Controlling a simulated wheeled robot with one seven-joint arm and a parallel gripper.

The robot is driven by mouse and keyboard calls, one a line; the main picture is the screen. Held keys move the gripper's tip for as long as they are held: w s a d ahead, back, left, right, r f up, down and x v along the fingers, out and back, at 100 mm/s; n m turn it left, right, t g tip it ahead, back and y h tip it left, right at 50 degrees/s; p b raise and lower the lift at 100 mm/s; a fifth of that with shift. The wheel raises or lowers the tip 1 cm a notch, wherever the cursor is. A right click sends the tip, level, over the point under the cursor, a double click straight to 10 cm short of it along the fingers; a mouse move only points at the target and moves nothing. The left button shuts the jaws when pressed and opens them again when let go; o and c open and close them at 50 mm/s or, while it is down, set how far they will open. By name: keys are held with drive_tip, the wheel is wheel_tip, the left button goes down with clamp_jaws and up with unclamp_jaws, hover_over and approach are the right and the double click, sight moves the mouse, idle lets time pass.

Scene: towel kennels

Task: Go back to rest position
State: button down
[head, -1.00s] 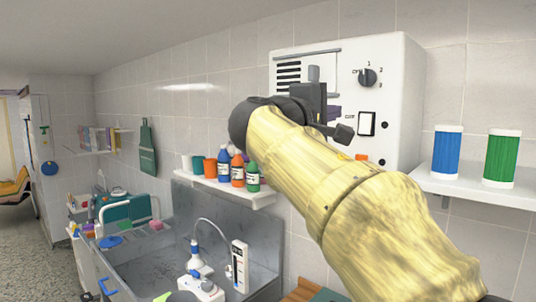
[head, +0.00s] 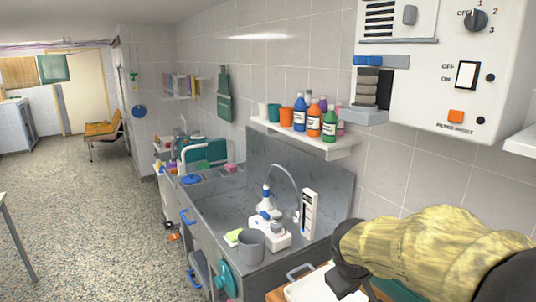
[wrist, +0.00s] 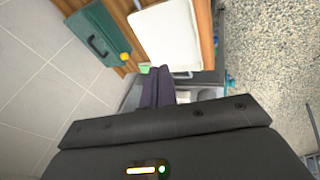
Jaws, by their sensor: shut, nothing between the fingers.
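My arm is folded low at the right of the head view, with my gripper (head: 348,284) pointing down over the wooden counter. In the wrist view, the dark fingers of my gripper (wrist: 158,88) are together with nothing between them. The fingertips are hard to make out in the head view, where the arm hides part of the counter.
A white wall unit (head: 435,100) with a knob and switches hangs at upper right. A shelf (head: 300,140) of bottles is above the steel sink (head: 215,205). A white tray (wrist: 165,38) and green case (wrist: 97,35) lie below my gripper. Open floor (head: 90,210) is at left.

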drive_tip(key=s+a+f+m+g+y, duration=0.2)
drive_tip(key=s+f+m, duration=0.3)
drive_tip(key=s+f, duration=0.5)
drive_tip(key=shift+a+f+y, duration=0.2)
drive_tip(key=shift+a+y, duration=0.1)
drive_tip(key=shift+a, duration=0.3)
